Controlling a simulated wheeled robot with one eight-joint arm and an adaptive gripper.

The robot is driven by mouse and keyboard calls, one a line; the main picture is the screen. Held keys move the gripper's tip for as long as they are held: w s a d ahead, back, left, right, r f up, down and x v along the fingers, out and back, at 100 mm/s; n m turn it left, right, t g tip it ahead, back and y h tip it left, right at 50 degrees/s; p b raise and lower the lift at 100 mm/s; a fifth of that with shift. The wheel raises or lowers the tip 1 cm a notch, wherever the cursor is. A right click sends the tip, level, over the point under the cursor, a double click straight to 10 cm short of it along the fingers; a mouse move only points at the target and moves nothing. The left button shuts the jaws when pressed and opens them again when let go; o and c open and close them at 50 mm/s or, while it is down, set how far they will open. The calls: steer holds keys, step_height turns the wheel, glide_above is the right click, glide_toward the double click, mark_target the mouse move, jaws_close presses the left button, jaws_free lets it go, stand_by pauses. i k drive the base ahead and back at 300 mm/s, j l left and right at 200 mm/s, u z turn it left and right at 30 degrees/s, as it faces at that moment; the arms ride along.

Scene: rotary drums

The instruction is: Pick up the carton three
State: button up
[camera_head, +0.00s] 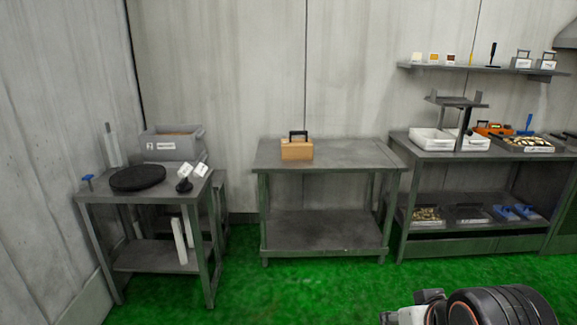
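A tan carton (297,151) with a black handle on top sits upright on the middle grey metal table (350,155), near its back left. I cannot read a number on it. Small white boxes with dark handles, one box (522,62) and another box (547,63), stand on the wall shelf at the far right; their labels are too small to read. Part of my arm shows at the bottom right, well in front of the tables and apart from the carton. My gripper's fingers are not seen.
The left table holds a black disc (137,178) and a microscope-like device (186,183). A grey bin (172,143) stands behind it. The right bench (410,145) carries white trays and tools. Green floor (300,290) in front is clear.

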mark_target(291, 149)
steer(key=i+z, duration=0.2)
steer(key=i, duration=0.5)
steer(key=i+z, duration=0.15)
steer(key=i, duration=0.55)
steer(key=i+j+z, duration=0.2)
steer(key=i, duration=0.45)
